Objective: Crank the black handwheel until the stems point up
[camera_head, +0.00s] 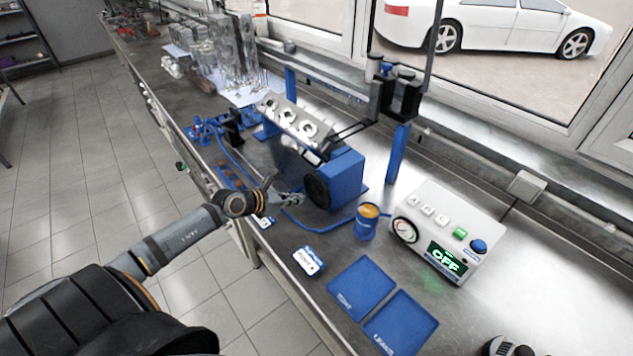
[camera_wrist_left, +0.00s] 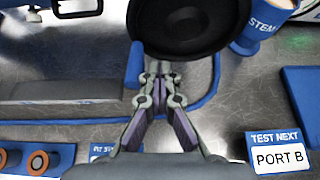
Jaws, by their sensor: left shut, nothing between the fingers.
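The black handwheel (camera_head: 316,188) is on the front face of a blue box (camera_head: 343,178). It fills the top middle of the left wrist view (camera_wrist_left: 188,25). A grey engine head (camera_head: 293,122) with several round openings sits tilted beside the box. I cannot make out which way its stems point. My left gripper (camera_head: 298,198) is shut and empty, just in front of the handwheel's lower edge. In the left wrist view its fingertips (camera_wrist_left: 158,72) are together below the wheel's rim. I cannot tell whether they touch it. My right gripper is not seen.
A blue cup (camera_head: 366,224) labelled STEM stands right of the box. A white control unit (camera_head: 447,232) reads OFF. Two blue trays (camera_head: 362,287) and a PORT B card (camera_wrist_left: 279,156) lie in front. A blue hose (camera_head: 285,215) runs along the bench.

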